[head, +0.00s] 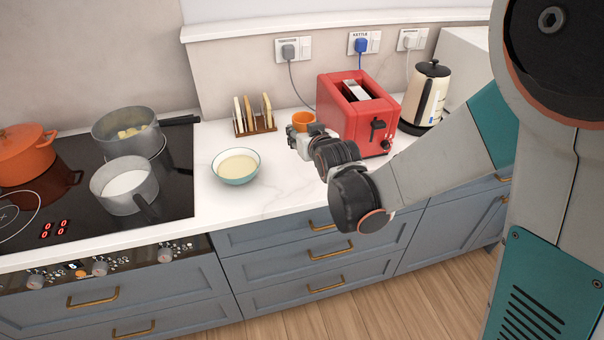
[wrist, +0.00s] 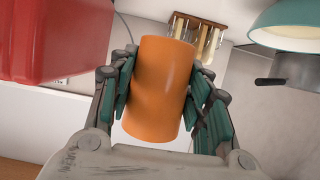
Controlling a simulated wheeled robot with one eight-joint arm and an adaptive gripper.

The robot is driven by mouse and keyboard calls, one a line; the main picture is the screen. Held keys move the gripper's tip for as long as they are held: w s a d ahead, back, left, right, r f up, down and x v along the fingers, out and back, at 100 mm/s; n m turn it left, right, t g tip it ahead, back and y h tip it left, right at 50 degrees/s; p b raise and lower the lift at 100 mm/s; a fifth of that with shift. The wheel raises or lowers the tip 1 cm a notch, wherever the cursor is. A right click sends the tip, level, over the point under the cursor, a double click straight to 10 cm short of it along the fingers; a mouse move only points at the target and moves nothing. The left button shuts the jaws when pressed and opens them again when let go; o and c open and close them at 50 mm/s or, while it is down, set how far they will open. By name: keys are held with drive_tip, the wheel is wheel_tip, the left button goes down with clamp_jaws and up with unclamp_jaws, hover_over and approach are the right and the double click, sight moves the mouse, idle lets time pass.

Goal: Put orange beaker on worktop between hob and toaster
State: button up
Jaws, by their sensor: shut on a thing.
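The orange beaker (wrist: 160,85) is held between the teal-padded fingers of my gripper (wrist: 163,95) in the wrist view. In the head view the beaker (head: 303,120) shows just beyond my gripper (head: 305,136), left of the toaster. The red toaster (head: 345,112) stands on the white worktop (head: 240,205), with two slots on top. The black hob (head: 60,200) lies at the left. My gripper hides the beaker's lower part in the head view, so I cannot tell whether it touches the worktop.
A toast rack (head: 254,125) and a teal bowl of pale liquid (head: 236,168) stand between hob and toaster. Two grey pans (head: 126,186) and an orange pot (head: 24,150) are on the hob. A cream kettle (head: 427,97) stands right of the toaster. Worktop in front of the bowl is clear.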

wheel_tip(320, 180, down, 11)
drive_tip(key=b, duration=0.7)
drive_tip(key=shift+f, duration=0.1)
drive_tip(key=o, duration=1.2)
drive_tip(key=shift+s+r, duration=0.1)
drive_tip(key=shift+r, duration=0.1)
drive_tip(key=p+v, duration=0.4)
drive_tip(key=v, duration=0.7)
drive_tip(key=shift+s+d+r, duration=0.1)
drive_tip(key=shift+s, duration=0.25)
